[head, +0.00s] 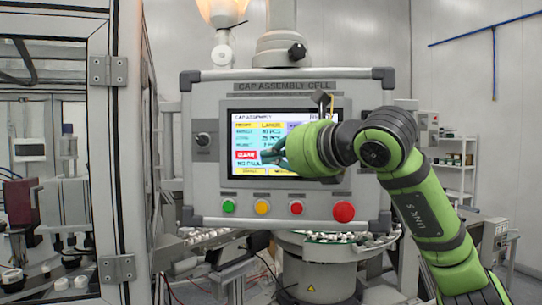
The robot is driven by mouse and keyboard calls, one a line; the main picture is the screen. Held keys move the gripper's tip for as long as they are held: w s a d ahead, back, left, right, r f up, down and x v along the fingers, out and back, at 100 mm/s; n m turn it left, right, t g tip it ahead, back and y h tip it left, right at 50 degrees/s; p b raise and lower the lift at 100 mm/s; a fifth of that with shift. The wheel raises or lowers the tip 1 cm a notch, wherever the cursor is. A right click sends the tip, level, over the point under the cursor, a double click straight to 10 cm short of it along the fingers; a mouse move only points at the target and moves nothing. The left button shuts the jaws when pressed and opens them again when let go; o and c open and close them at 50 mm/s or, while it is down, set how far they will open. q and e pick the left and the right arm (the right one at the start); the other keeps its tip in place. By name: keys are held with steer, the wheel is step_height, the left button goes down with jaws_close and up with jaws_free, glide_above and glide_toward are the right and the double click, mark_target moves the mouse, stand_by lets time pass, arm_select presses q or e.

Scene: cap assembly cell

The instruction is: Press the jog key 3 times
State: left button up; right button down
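The grey control panel (212,92), headed CAP ASSEMBLY CELL, fills the middle of the head view. Its lit touchscreen (244,140) shows text rows, a red field and yellow keys (250,171) along the bottom. I cannot read which key is the jog key; the screen's right part is hidden behind my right arm. My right gripper (268,154) is in front of the screen, beside the red field. Its fingers are mostly hidden by the green wrist, and I cannot tell whether they touch the screen or are shut. My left gripper is not in view.
Below the screen are a green button (228,206), a yellow button (262,207), a red button (296,208) and a larger red button (343,211). A key switch (203,139) sits left of the screen. A framed machine enclosure (113,150) stands at the left.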

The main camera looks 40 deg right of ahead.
steer(key=shift+w+d, duration=0.1)
steer(key=shift+w+d, duration=0.2)
steer(key=shift+w, duration=0.05)
steer(key=shift+w+d, duration=0.15)
steer(key=shift+d, duration=0.05)
stand_by(0.8)
steer(key=shift+a, duration=0.15)
steer(key=shift+s+a, duration=0.35)
steer(key=shift+s, duration=0.25)
steer(key=s+a, duration=0.3)
steer(key=shift+s+a+b, duration=0.1)
steer(key=shift+s+b, duration=0.2)
stand_by(4.3)
